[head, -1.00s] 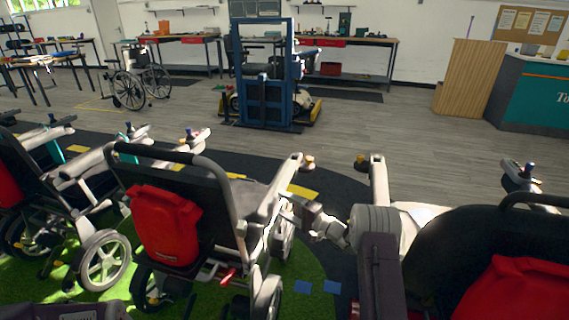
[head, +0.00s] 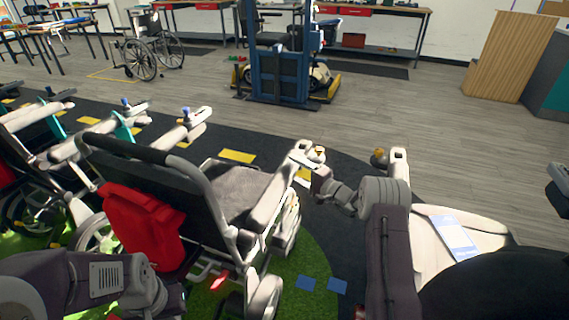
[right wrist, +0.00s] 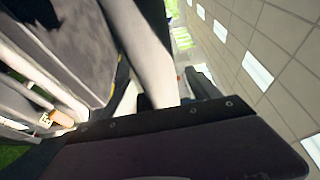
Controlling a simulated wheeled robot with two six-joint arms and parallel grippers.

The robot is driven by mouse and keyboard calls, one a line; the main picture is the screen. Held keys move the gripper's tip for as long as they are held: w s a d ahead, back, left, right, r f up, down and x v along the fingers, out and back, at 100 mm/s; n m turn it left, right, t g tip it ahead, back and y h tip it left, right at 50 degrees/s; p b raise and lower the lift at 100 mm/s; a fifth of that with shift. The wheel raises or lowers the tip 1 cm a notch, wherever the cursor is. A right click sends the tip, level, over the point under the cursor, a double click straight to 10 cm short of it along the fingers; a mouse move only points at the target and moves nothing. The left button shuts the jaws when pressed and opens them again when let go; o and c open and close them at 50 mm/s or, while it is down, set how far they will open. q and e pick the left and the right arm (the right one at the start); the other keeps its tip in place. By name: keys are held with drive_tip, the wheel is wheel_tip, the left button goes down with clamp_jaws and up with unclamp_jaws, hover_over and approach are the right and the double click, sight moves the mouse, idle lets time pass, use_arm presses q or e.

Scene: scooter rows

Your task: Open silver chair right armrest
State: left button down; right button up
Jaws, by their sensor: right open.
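The silver chair (head: 228,195) is the middle wheelchair in the head view, seen from behind, with a grey seat and a red bag (head: 143,225) on its dark back. Its right armrest (head: 272,200) is a pale bar running forward to a joystick with an orange knob. The armrest also shows as a pale bar in the right wrist view (right wrist: 147,50). My right gripper (head: 318,182) is open beside the outer side of the armrest near its front; I cannot tell whether it touches. My left arm enters at lower left behind the chair; its fingertips are not clearly seen.
Another wheelchair (head: 455,290) stands close at right, with a blue-and-white card (head: 457,238) on its seat. More wheelchairs stand at left. A blue frame (head: 282,75) stands farther back. Open grey floor (head: 430,130) lies ahead.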

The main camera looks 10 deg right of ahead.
sight(284, 162)
drive_tip(key=b+x, duration=0.1)
drive_tip(key=x, duration=0.5)
clamp_jaws()
